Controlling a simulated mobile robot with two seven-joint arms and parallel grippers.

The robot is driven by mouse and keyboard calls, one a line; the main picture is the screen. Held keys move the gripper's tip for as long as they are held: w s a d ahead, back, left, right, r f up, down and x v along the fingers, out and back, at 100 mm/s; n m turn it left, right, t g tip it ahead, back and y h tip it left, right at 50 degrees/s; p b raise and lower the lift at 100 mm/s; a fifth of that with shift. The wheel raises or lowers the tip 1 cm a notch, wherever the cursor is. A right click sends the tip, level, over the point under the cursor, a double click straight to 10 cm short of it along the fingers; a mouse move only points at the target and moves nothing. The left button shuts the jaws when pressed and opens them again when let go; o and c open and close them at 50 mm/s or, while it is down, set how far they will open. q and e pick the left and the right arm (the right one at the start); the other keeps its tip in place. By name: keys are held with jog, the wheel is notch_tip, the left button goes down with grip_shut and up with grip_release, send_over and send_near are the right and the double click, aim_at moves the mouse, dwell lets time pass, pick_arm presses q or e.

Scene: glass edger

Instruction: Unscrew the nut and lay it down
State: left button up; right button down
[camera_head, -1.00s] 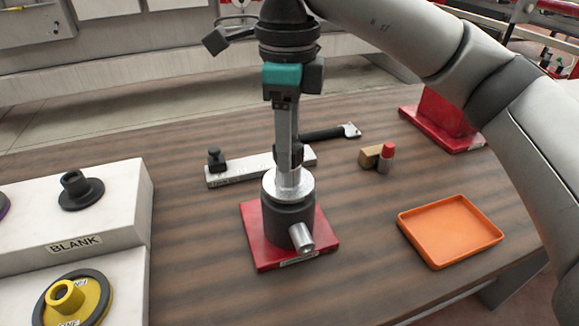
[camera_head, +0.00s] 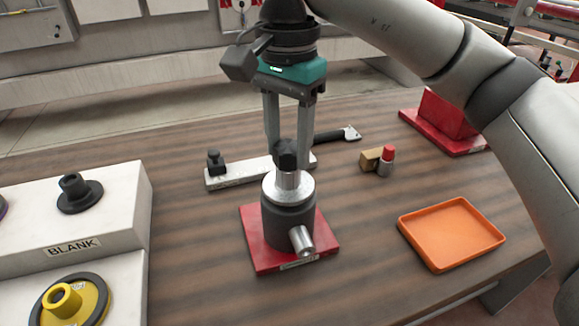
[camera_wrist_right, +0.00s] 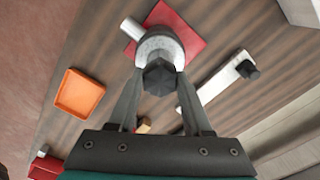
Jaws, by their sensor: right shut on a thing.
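A dark six-sided nut (camera_head: 287,154) sits at the top of a bright metal shaft (camera_head: 288,181), above a dark round block on a red base plate (camera_head: 262,258). My right gripper (camera_head: 287,152) points down from above and is shut on the nut, one finger on each side. In the right wrist view the nut (camera_wrist_right: 159,77) shows between the fingertips. I cannot tell whether its thread still engages the shaft. An orange tray (camera_head: 450,235) lies empty at the right of the table. My left gripper is not in view.
Behind the red base lies a pale bar with a black knob (camera_head: 214,161) and a dark-handled tool (camera_head: 335,135). A red-capped piece (camera_head: 387,160) stands by a tan block (camera_head: 370,160). A white stand (camera_head: 125,205) holds wheels at left. Table between base and tray is clear.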

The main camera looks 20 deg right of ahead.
jog(key=n, duration=0.4)
jog(key=shift+n, duration=0.3)
jog(key=shift+c, duration=2.2)
grip_release()
